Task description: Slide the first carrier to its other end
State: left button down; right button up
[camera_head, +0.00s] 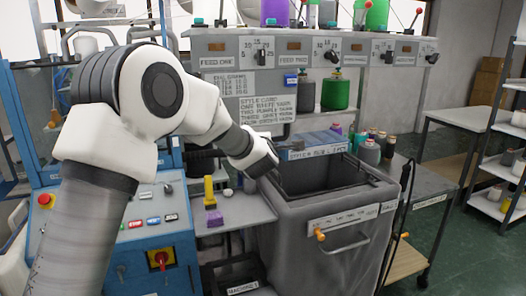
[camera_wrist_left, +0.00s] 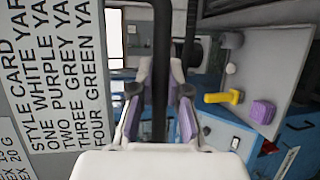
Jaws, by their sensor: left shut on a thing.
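My left gripper (camera_head: 266,163) reaches in from the left to the front of the knitting machine, beside the grey bin. In the left wrist view its purple-padded fingers (camera_wrist_left: 160,98) are closed in around a dark bar (camera_wrist_left: 161,55). The thing they hold at the bar appears to be the first carrier, but it is mostly hidden by the fingers. Its exact place along the bar cannot be told. My arm covers much of the machine's left part in the head view. My right gripper is not in view.
A grey bin (camera_head: 330,222) stands right of my gripper. A yellow piece (camera_head: 209,190) and a purple block (camera_head: 215,219) lie on the grey shelf (camera_head: 248,208). A style card (camera_head: 240,99) hangs behind. Floor is free at right.

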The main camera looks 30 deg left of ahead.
aim_at(263, 125)
pick_arm(q)
jog(key=shift+r+p, duration=0.7)
jog(key=shift+r, duration=1.5)
jog(key=c, duration=1.1)
grip_release()
jog(key=shift+c, duration=0.2)
jog(key=shift+f, duration=0.25)
jog(key=v, duration=1.2)
jog(key=shift+f, duration=0.1)
